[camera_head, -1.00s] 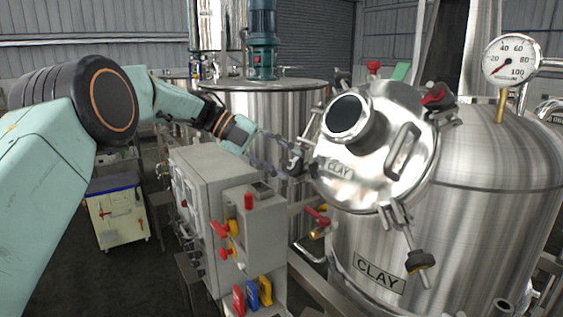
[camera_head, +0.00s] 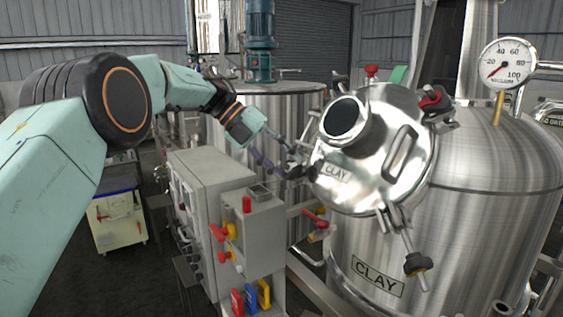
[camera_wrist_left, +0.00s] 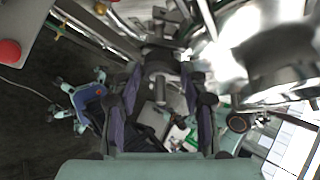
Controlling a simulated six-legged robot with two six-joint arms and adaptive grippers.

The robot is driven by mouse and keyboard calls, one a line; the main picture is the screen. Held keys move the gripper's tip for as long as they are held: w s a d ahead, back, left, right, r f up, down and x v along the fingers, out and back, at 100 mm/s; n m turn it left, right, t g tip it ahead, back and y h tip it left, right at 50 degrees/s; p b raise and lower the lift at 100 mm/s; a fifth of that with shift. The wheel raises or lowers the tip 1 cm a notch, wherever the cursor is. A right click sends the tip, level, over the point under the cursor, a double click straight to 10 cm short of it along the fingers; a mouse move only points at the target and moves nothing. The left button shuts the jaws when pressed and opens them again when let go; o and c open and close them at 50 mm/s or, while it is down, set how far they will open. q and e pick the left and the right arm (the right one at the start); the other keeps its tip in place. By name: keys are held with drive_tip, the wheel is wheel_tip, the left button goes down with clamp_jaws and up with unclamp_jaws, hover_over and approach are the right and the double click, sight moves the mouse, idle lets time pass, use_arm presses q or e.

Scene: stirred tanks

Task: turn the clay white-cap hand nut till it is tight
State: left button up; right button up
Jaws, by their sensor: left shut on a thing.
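The clay tank (camera_head: 385,235) carries a tilted round steel lid (camera_head: 375,185) with a CLAY label. My left gripper (camera_head: 295,166) is at the lid's left edge, shut on the hand nut there. The fingers hide most of this nut in the head view, and I cannot make out its white cap. In the left wrist view, the gripper (camera_wrist_left: 161,95) has its two purple-grey fingers either side of a grey metal stem and nut (camera_wrist_left: 160,72). My right gripper is out of view.
A grey control box (camera_head: 250,235) with red knobs stands under my left forearm. A pressure gauge (camera_head: 508,62) is at the right.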

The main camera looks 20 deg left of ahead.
use_arm(q)
drive_tip(key=shift+s+f, duration=0.1)
drive_tip(key=shift+f, duration=0.2)
drive_tip(key=o, duration=0.8)
drive_tip(key=shift+d, duration=0.1)
drive_tip(key=o, duration=0.3)
drive_tip(key=shift+w+d+r, duration=0.1)
drive_tip(key=shift+w, duration=0.15)
drive_tip(key=shift+o, duration=0.2)
drive_tip(key=shift+s+a+r, duration=0.2)
drive_tip(key=shift+a+r, duration=0.2)
drive_tip(key=shift+a, duration=0.05)
drive_tip(key=v, duration=0.6)
drive_tip(key=shift+a+r, duration=0.15)
drive_tip(key=shift+r, duration=0.05)
